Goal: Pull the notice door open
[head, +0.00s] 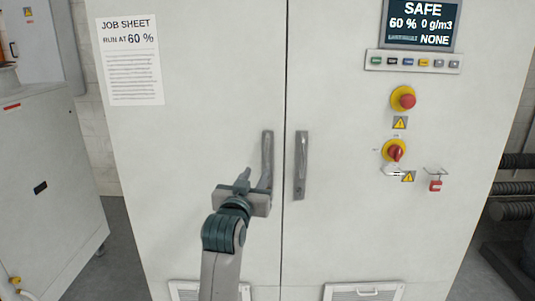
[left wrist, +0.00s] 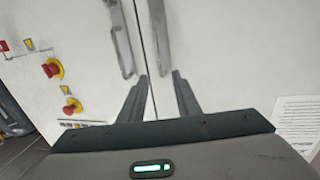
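The notice door (head: 205,95) is the left door of a pale cabinet, with a job sheet (head: 130,60) on it. It is shut. Its grey upright handle (head: 267,152) is near the middle seam, its lower part overlapped by my left gripper (head: 254,182). In the left wrist view, which is turned over, the same handle (left wrist: 161,30) ends between the two spread fingertips (left wrist: 159,77). The gripper is open; I cannot tell whether it touches the handle. The other door's handle (head: 301,165) is just to the right. My right gripper is not in view.
The right door carries a display (head: 421,24) reading SAFE, a button row (head: 413,62), a red push button (head: 404,98), a red switch (head: 395,151) and a red tag (head: 435,185). A grey cabinet (head: 45,190) stands at left. Dark pipes (head: 515,187) are at right.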

